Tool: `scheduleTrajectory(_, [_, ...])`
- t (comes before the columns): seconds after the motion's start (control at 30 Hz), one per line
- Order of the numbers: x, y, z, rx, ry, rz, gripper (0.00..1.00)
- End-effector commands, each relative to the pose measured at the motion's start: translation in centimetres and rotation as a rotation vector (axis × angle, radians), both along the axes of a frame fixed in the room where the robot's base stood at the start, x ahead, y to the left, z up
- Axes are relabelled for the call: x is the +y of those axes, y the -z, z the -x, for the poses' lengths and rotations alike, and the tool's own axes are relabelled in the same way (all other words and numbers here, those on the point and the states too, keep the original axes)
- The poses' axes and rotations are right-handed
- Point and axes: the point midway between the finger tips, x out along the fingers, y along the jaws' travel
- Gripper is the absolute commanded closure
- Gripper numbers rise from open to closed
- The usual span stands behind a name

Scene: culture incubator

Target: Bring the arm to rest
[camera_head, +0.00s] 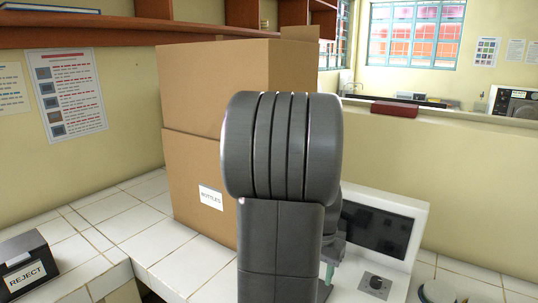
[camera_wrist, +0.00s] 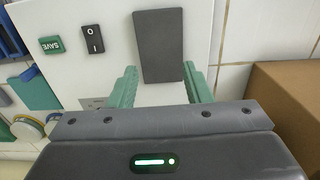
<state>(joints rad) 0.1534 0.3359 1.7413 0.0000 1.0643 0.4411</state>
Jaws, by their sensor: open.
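My gripper shows in the wrist view (camera_wrist: 159,69) with its two green fingers apart and nothing visible between them. Its fingertips point toward a white device panel (camera_wrist: 112,60), on either side of a dark grey rectangle (camera_wrist: 162,45). I cannot tell whether they touch the panel. In the head view my grey arm fills the middle and hides most of the gripper; only a bit of green shows low beside the arm. The white device (camera_head: 410,212) there has a dark window and a knob, and is partly hidden by my arm.
Stacked cardboard boxes (camera_head: 185,170) stand left of and behind my arm; a cardboard box also shows at right in the wrist view (camera_wrist: 290,95). A dark REJECT box (camera_head: 25,262) sits at far left. White tiled counter (camera_head: 120,215) between them is clear. A shelf (camera_head: 100,33) runs above.

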Motion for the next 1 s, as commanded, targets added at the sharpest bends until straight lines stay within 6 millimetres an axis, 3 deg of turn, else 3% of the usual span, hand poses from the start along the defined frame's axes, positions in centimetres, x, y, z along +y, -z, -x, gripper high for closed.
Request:
scheduleTrajectory(0.1, [0.0,1.8,0.0,0.004,0.0,0.0,0.55])
scheduleTrajectory(0.3, [0.0,3.4,0.0,0.001,0.0,-0.001,0.55])
scheduleTrajectory(1.0, [0.2,3.4,-0.3,-0.056,-0.043,0.025,0.55])
